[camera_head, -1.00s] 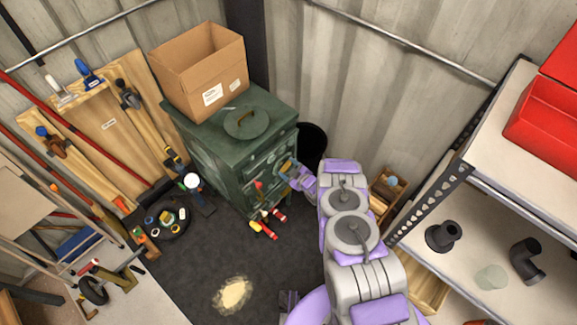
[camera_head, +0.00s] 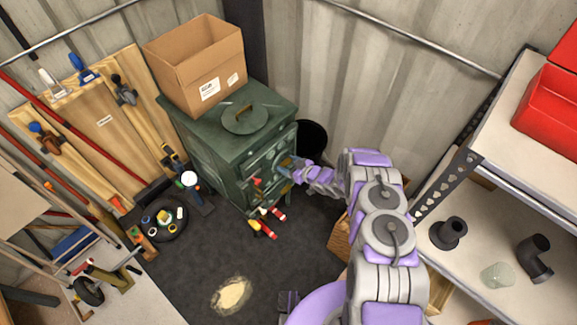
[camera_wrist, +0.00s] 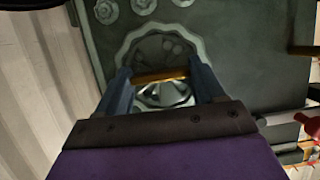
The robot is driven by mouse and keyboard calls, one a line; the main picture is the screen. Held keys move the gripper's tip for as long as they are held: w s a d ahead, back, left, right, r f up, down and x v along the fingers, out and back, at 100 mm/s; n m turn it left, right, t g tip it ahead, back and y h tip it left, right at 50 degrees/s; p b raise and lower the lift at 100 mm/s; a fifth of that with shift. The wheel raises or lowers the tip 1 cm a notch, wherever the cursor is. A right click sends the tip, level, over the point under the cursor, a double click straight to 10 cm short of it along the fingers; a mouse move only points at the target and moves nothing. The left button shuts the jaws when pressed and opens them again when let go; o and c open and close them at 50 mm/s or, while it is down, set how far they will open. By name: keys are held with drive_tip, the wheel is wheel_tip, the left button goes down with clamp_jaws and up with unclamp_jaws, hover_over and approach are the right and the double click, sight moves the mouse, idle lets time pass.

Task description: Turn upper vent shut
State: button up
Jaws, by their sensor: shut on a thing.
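The dark green stove (camera_head: 225,175) stands at the back, its front facing right and toward me. My gripper (camera_head: 285,168) reaches its front from the right. In the wrist view, my gripper (camera_wrist: 161,84) is shut on a brass-coloured bar (camera_wrist: 160,76) in front of a round vent with a scalloped rim (camera_wrist: 135,42). The bar spans between the two fingers. The vent's lower part lies behind the fingers and wrist. Whether its openings are covered, and whether it is the upper vent, I cannot tell.
A cardboard box (camera_head: 197,70) and a round lid (camera_head: 244,118) are on the stove top. Red and yellow items (camera_head: 263,225) lie on the floor before it. A shelf unit (camera_head: 505,190) with black pipe parts is at right. The dark floor mat (camera_head: 190,270) is mostly clear.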

drive_tip(key=shift+s+f, duration=0.1)
drive_tip(key=o, duration=1)
drive_tip(key=shift+o, duration=0.2)
drive_tip(key=p+v, duration=0.2)
drive_tip(key=v, duration=1)
drive_tip(key=shift+p, duration=0.35)
